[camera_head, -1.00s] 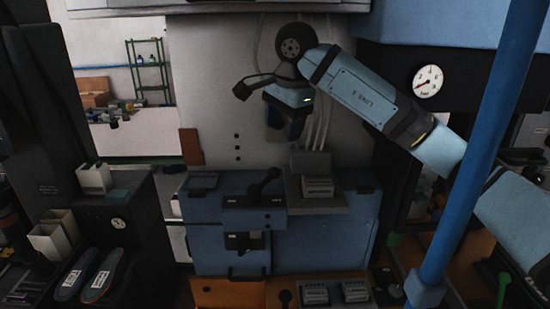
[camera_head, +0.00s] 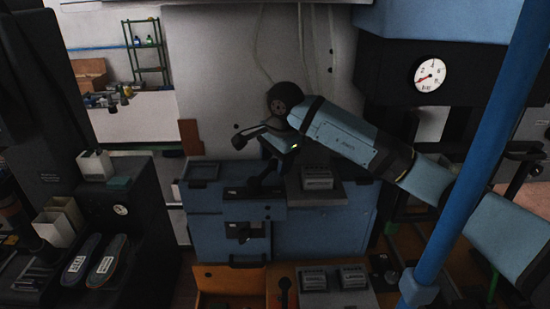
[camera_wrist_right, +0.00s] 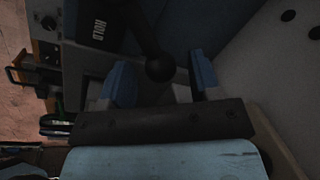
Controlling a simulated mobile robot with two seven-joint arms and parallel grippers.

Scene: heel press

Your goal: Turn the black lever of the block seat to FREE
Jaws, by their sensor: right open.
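The block seat (camera_head: 235,209) is a blue block with a black top plate on the blue cabinet. Its black lever (camera_head: 262,180) rises from the plate and leans right. In the right wrist view the lever (camera_wrist_right: 148,35) ends in a round knob, near a white HOLD label (camera_wrist_right: 98,29). I cannot read a FREE label. My right gripper (camera_head: 272,168) is over the lever in the head view. In the wrist view its blue fingers (camera_wrist_right: 162,77) are open, with the knob between them; contact is not visible. My left gripper is not in view.
A blue post (camera_head: 475,150) stands upright at the right, in front of my right arm. A grey block (camera_head: 317,178) sits right of the lever. Two insoles (camera_head: 104,258) and white bins (camera_head: 60,221) are at the left. A pressure gauge (camera_head: 430,75) is at the upper right.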

